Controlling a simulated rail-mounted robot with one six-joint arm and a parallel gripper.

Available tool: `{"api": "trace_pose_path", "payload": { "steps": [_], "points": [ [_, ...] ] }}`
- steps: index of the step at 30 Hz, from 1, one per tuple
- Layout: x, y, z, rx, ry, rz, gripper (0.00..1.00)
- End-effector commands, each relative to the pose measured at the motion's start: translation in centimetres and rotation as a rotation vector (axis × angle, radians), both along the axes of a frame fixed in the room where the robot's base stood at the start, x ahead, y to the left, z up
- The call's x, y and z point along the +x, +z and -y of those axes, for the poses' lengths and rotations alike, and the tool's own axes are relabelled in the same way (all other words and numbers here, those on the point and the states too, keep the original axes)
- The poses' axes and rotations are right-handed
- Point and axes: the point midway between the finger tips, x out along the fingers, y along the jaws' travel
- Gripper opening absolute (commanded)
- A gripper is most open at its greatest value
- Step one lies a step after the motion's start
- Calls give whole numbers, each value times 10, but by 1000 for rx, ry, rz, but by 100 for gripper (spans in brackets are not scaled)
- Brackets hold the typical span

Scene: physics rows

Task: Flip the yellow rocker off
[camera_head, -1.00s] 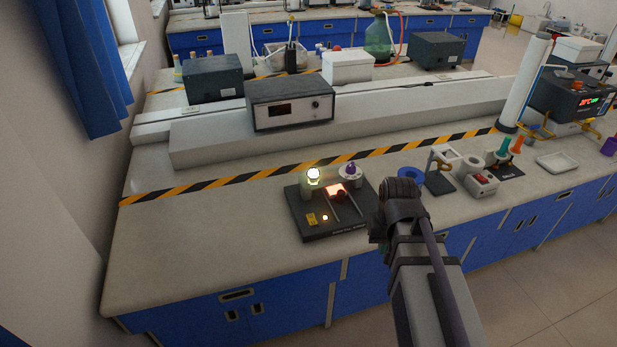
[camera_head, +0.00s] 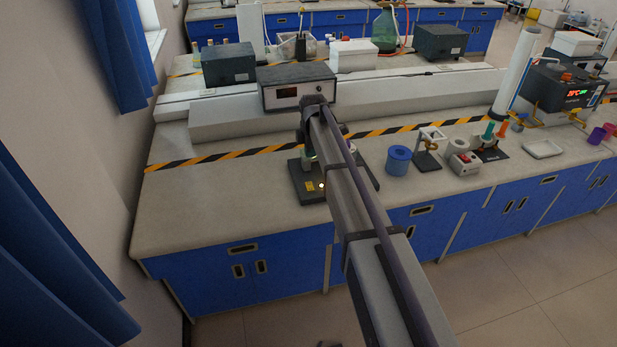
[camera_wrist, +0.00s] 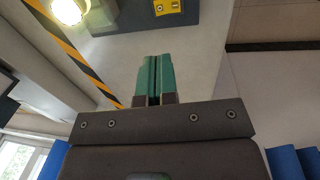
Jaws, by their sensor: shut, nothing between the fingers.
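The yellow rocker (camera_head: 309,186) sits on the front left part of a dark board (camera_head: 305,198) on the bench, beside a small lit indicator (camera_head: 321,186). In the wrist view the yellow rocker (camera_wrist: 168,7) is at the top edge, partly cut off, with a glowing bulb (camera_wrist: 70,9) at the upper left. My gripper (camera_wrist: 154,60) has green fingers closed together, empty and apart from the rocker. In the head view my arm covers much of the board and hides most of the gripper. The rocker's tilt is too small to read.
A blue ring-shaped item (camera_head: 398,160), a small stand (camera_head: 427,153) and a white box with a red switch (camera_head: 464,163) stand right of the board. A grey instrument box (camera_head: 297,86) is behind. The bench left of the board is clear.

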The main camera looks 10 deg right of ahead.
Motion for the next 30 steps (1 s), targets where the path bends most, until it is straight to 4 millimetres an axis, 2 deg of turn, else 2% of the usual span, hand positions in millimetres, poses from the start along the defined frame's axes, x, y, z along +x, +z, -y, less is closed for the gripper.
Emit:
{"api": "trace_pose_path", "payload": {
  "steps": [5, 8, 21, 25, 30],
  "points": [
    [2, -17, 0, 0, -1, 0, 0],
    [3, -36, 0, 0, -1, 0, 0],
    [15, -129, -1, 0, -2, 0, 0],
    [17, -140, -1, 0, -2, 0, 0],
    [17, -139, -1, 0, -2, 0, 0]
  ]
}}
